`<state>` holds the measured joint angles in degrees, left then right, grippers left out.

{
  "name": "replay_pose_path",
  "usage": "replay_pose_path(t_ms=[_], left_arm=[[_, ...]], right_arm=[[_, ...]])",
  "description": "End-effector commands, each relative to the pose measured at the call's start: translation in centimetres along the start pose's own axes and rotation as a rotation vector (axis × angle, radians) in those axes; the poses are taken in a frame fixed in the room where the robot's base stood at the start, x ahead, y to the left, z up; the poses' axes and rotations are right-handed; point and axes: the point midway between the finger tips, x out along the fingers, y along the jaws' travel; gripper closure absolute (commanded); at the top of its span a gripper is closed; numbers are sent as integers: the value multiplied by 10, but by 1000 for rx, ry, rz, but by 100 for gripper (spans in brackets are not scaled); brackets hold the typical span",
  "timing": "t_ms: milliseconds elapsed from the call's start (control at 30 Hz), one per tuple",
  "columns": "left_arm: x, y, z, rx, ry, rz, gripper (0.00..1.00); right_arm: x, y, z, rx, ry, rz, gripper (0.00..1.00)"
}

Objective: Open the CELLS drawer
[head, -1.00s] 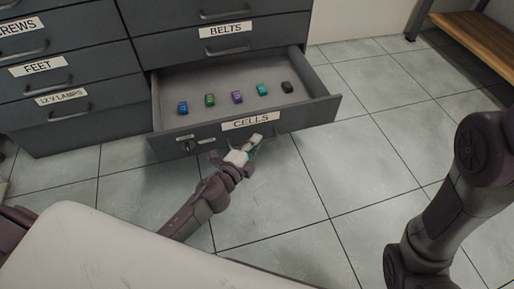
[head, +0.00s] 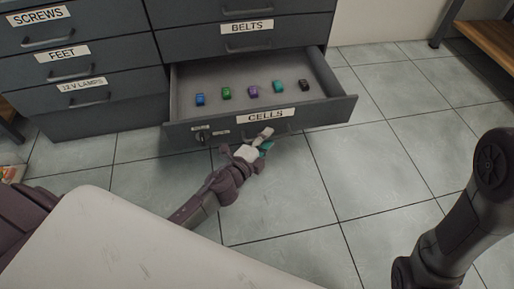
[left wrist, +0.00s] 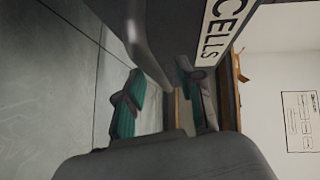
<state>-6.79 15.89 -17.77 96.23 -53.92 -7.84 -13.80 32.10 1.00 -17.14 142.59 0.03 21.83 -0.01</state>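The CELLS drawer (head: 338,108) is pulled out from the grey cabinet, its inside in plain view. Its white CELLS label (head: 266,115) is on the front and also shows in the left wrist view (left wrist: 220,30). My left gripper (head: 266,140) is just in front of and below the label. In the left wrist view its teal-padded fingers (left wrist: 162,98) are apart. The grey drawer handle (left wrist: 148,45) reaches toward the space between them, with a gap to the pads. My right arm stands at the right of the head view; its gripper is out of view.
Several small coloured cells, such as a purple one (head: 253,90), lie in a row inside the drawer. The BELTS drawer (head: 200,40) above and the FEET drawer (head: 110,62) beside are shut. A wooden bench (head: 490,38) stands at the far right. The tiled floor in front is clear.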

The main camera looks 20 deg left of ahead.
Motion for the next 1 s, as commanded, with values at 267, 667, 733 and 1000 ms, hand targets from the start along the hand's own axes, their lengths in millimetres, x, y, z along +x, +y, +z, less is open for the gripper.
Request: replay_pose_path(t_ms=[267, 667, 733, 1000], left_arm=[[-58, 2, 0, -1, -1, 4, 63], [-109, 0, 0, 0, 0, 1, 63], [-111, 0, 0, 1, 0, 0, 63], [-110, 0, 0, 1, 0, 0, 63]], right_arm=[[-1, 0, 1, 1, -3, 3, 63], [-1, 0, 1, 2, -4, 4, 63], [-1, 0, 1, 2, -4, 4, 63], [-1, 0, 2, 2, -4, 4, 63]])
